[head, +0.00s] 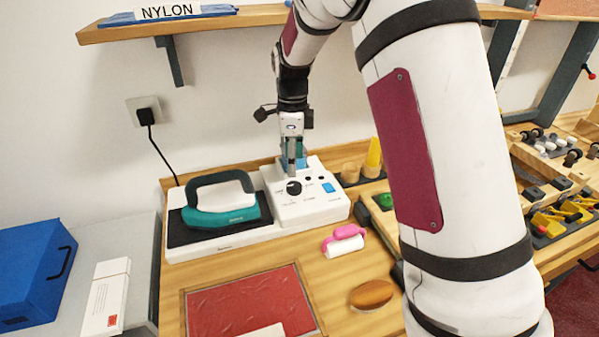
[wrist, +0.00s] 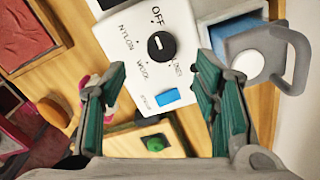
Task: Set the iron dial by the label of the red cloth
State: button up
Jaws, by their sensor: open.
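The iron dial (head: 294,188) is a black knob on the white control box (head: 310,209) beside the teal iron (head: 226,205). In the wrist view the dial (wrist: 161,46) has a white mark that seems turned towards OFF; NYLON and other words ring it. My gripper (head: 292,172) is over the box, its open fingers (wrist: 162,68) on either side of the dial's near side, with nothing between them. The red cloth (head: 240,300) lies flat on the bench. A white piece (head: 262,331) at its lower edge is cut off; no writing on it is readable.
A blue button (wrist: 168,96) is near the dial. A jug with a handle (wrist: 258,60) stands close to my right finger. A pink roller (head: 343,240) and brown oval (head: 371,294) lie on the bench.

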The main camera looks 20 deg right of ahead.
aim_at(294, 185)
jog(key=shift+w+d+f, duration=0.1)
jog(key=shift+d+f, duration=0.05)
jog(key=shift+f, duration=0.6)
jog(key=shift+f+p, duration=0.4)
jog(key=shift+f, duration=2.75)
jog(key=c, duration=1.2)
